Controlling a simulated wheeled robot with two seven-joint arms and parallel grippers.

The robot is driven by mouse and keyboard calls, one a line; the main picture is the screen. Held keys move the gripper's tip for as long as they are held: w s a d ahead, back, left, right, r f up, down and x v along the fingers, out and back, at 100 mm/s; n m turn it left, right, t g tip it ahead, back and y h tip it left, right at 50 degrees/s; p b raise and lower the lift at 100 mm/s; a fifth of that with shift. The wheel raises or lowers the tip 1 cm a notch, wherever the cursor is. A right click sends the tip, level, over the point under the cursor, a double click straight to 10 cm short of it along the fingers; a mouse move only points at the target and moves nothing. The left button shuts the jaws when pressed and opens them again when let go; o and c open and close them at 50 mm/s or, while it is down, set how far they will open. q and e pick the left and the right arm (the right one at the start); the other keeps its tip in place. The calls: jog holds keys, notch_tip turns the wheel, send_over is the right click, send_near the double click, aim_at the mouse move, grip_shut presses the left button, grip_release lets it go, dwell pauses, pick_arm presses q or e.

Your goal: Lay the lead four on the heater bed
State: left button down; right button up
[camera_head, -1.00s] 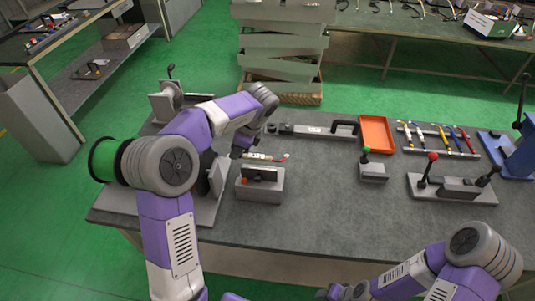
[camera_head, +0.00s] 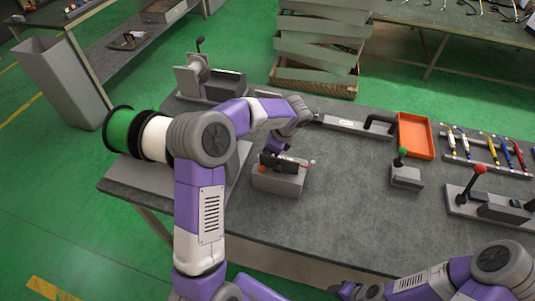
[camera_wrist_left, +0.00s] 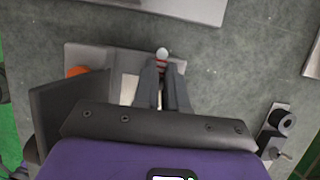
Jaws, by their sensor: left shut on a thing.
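My left gripper (camera_head: 281,153) is over the grey block (camera_head: 278,185) that looks like the heater bed, near the left of the bench. In the left wrist view my left gripper (camera_wrist_left: 163,88) is shut on a thin lead (camera_wrist_left: 162,60) with a red band and a pale round tip. The fingers hide most of the lead. Its end (camera_head: 309,163) shows at the block's right side; I cannot tell whether it touches the block. The block has an orange spot (camera_wrist_left: 77,71) and a dark upright plate. My right gripper (camera_head: 345,290) is low at the front edge, its fingers unclear.
A rack of coloured leads (camera_head: 486,165) stands at the right. An orange tray (camera_head: 415,136), a green-knobbed fixture (camera_head: 405,176) and a red-knobbed fixture (camera_head: 490,207) are nearby. A grey fixture (camera_head: 213,84) stands behind my left arm. The bench's middle is clear.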

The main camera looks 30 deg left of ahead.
pick_arm(q)
jog(key=shift+f, duration=0.25)
jog(key=shift+r, duration=0.1)
jog(key=c, duration=1.2)
grip_release()
jog(key=p+v, duration=0.3)
jog(key=v, duration=0.9)
